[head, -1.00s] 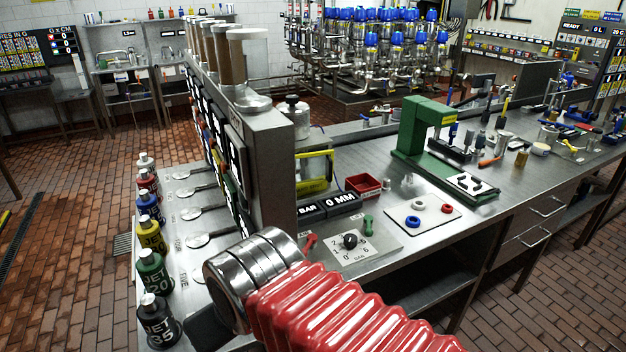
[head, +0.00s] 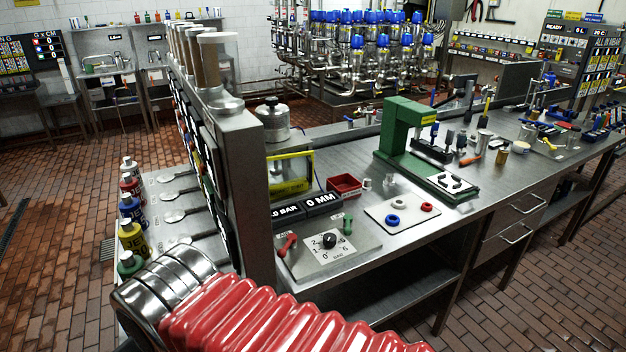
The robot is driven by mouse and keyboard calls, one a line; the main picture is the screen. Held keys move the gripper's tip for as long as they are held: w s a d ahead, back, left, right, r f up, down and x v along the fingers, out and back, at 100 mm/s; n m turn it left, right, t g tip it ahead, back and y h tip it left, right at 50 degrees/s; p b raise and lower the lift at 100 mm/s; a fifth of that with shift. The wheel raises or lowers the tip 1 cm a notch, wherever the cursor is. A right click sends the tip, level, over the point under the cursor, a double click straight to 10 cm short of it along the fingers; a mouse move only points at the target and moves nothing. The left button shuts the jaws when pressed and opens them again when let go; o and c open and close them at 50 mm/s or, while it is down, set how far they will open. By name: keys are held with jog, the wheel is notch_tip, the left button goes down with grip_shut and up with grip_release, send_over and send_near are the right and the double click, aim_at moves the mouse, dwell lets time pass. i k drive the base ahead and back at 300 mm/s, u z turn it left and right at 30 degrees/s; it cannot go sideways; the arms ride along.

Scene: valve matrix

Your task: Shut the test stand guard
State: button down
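Behind the display is a clear panel with a yellow frame (head: 290,175), which looks like the guard. It stands partly hidden behind the grey upright, and I cannot tell how far open it is. My arm, with a red ribbed sleeve and metal wrist rings, crosses the lower left, well short of the panel. My gripper's fingers are not visible.
A tall grey cabinet wall (head: 250,190) stands between my wrist and the panel. Several bottles (head: 131,235) and spoon-like paddles line the left bench. A red bin (head: 344,186), a tray with rings (head: 402,214) and a green press (head: 400,130) stand to the right on the bench.

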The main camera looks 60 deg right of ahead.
aim_at(309, 179)
jog(key=u, duration=0.05)
jog(key=k, duration=1.45)
jog(key=z, duration=0.45)
jog(key=i, duration=1.45)
jog(key=z, duration=0.05)
